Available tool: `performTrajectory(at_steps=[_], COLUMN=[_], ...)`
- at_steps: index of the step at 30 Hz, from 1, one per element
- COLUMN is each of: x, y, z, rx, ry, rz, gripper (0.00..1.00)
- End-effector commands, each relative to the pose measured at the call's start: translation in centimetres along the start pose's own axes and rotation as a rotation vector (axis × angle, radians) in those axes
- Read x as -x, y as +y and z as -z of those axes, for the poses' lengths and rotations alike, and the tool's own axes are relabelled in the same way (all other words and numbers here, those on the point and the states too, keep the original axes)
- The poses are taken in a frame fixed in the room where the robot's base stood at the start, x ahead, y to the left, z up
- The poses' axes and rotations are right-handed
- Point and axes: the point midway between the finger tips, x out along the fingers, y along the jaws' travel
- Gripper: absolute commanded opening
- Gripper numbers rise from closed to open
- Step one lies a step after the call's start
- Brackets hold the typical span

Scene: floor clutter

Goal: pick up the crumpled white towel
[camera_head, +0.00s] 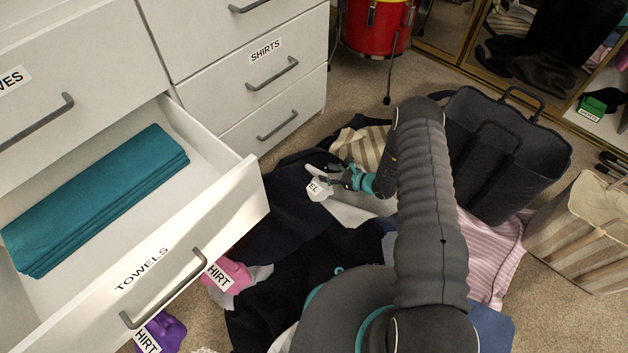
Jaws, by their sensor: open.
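A crumpled white cloth (319,190) with a tag ending in "EL" lies on the clothes heap near the middle of the view. The rest of its tag text is hidden. My gripper (335,178) is open and right at the cloth, reaching in from the right. I cannot tell whether its fingers touch the cloth. A flat whitish fabric (350,210) shows just below it, partly behind my arm; I cannot tell whether it is the same piece.
An open drawer labelled TOWELS (165,262) holds a folded teal towel (95,200) at left. Dark clothes (290,215) surround the cloth. A black basket (505,150) and a striped bag (585,235) stand at right. A pink shirt (232,275) lies beside the drawer.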

Motion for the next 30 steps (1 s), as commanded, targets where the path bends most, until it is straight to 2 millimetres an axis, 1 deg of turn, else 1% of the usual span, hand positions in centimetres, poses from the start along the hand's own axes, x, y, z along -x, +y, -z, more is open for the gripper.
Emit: performTrajectory(at_steps=[1,8,15,18,26,27,29,30], x=[-0.6,-1.9,-5.2,-6.0,-6.3,-6.3,-6.3,-6.3], y=[0.1,0.2,0.4,0.4,0.3,0.3,0.3,0.3], z=[0.0,0.1,0.4,0.4,0.3,0.3,0.3,0.3], rx=[0.001,0.0,0.001,0.002,0.0,0.0,0.0,0.0], ry=[0.0,0.001,0.0,0.0,0.001,0.0,0.0,0.0], rz=[-0.002,-0.002,-0.002,-0.002,-0.001,-0.001,-0.001,-0.001], gripper=[0.54,0.54,0.54,0.54,0.54,0.52,0.37,0.27])
